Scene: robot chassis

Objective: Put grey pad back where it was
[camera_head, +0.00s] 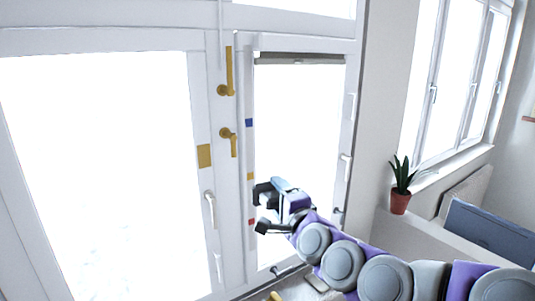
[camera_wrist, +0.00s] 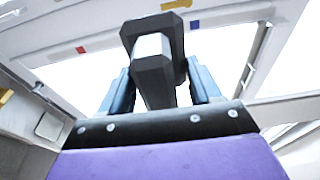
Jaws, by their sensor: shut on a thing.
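My gripper (camera_head: 280,194) is raised in front of the narrow glazed door panel, at the right of the middle post in the head view. In the wrist view its two blue fingers (camera_wrist: 162,88) are shut on a dark grey object (camera_wrist: 148,68). This object has thick angular dark ends and a pale face between them. I cannot tell whether it is the grey pad. A small flat grey square (camera_head: 317,284) lies low beneath my arm in the head view. A pale grey square also shows at the left of the wrist view (camera_wrist: 50,126).
The white door frame carries brass handles (camera_head: 228,80) and a blue (camera_head: 249,123), a yellow (camera_head: 204,156) and a red patch (camera_head: 251,222). A potted plant (camera_head: 400,202) stands at the right, by the window. A dark blue panel (camera_head: 490,232) is at far right.

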